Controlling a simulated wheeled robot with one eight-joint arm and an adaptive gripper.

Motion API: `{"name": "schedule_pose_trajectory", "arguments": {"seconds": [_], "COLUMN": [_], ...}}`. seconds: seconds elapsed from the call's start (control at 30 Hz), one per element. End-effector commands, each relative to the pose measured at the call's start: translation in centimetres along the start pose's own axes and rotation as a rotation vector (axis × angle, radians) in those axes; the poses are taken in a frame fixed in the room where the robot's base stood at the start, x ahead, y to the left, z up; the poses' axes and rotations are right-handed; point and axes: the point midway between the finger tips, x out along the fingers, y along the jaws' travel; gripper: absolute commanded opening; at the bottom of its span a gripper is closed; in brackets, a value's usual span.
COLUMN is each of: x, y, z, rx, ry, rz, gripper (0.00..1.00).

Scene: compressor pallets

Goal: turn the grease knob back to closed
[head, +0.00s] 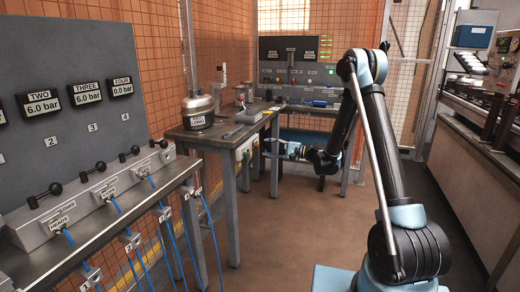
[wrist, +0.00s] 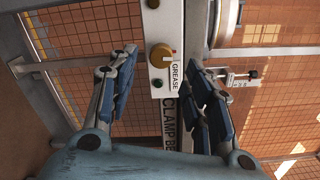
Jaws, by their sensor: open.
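In the wrist view the round brass grease knob (wrist: 161,55) sits on a narrow pale panel, beside a label reading GREASE (wrist: 175,75). A small red mark shows at the knob's right edge. In the head view my gripper (head: 275,147) is beside the workbench front, near a small pale box (head: 246,149). The knob itself is too small to make out there.
A workbench (head: 215,133) carries a metal pot labelled LONG (head: 198,110). In the wrist view, a dark button (wrist: 157,83) and a CLAMP label (wrist: 168,115) lie below the knob. A lever manifold (head: 95,195) with blue hoses stands at left. The central floor is clear.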

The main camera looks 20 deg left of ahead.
Motion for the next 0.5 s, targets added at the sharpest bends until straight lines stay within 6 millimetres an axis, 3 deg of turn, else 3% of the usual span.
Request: {"name": "schedule_pose_trajectory", "arguments": {"seconds": [0.2, 0.5], "x": [3.5, 5.4], "y": [0.0, 0.0], "z": [0.1, 0.0], "rx": [0.000, 0.000], "ry": [-0.002, -0.001], "rz": [0.001, 0.000], "gripper": [0.46, 0.46]}}
